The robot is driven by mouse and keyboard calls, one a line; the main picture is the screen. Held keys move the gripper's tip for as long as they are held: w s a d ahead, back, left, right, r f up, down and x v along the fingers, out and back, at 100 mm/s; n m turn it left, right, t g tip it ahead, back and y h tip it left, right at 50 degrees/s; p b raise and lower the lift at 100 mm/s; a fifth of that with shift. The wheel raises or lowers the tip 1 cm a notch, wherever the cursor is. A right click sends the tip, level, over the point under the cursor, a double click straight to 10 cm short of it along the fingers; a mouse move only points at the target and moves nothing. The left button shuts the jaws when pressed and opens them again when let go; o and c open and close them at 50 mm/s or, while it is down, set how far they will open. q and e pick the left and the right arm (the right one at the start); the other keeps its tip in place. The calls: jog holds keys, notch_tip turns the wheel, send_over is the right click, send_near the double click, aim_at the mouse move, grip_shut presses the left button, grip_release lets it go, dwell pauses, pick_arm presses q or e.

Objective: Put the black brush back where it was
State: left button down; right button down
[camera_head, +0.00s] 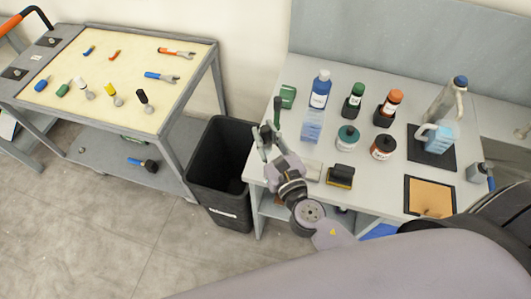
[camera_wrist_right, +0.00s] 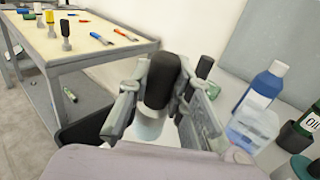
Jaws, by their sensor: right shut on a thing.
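My right gripper (camera_head: 262,142) is over the left edge of the workbench, beside the black bin. In the right wrist view its fingers (camera_wrist_right: 165,105) are closed around the black brush (camera_wrist_right: 160,82). The brush has a rounded black handle with a pale part below it. My left gripper is not in view.
The cart (camera_head: 190,100) carries several coloured tools. A black bin (camera_head: 225,165) stands between cart and workbench (camera_head: 330,205). A dark green cylinder (camera_head: 277,111) stands close behind my right gripper.

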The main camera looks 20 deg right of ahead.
aim_at(268, 153)
jog(key=shift+f+b, duration=1)
jog(key=shift+f, duration=1.9)
jog(key=shift+f, duration=0.1)
jog(key=c, duration=1.9)
grip_release()
jog(key=shift+f, duration=0.1)
jog(key=o, duration=0.5)
jog(key=shift+c, duration=0.2)
jog(key=shift+r, duration=0.35)
jog(key=s+d+b, duration=0.1)
jog(key=s+b, duration=0.3)
jog(key=s, duration=0.8)
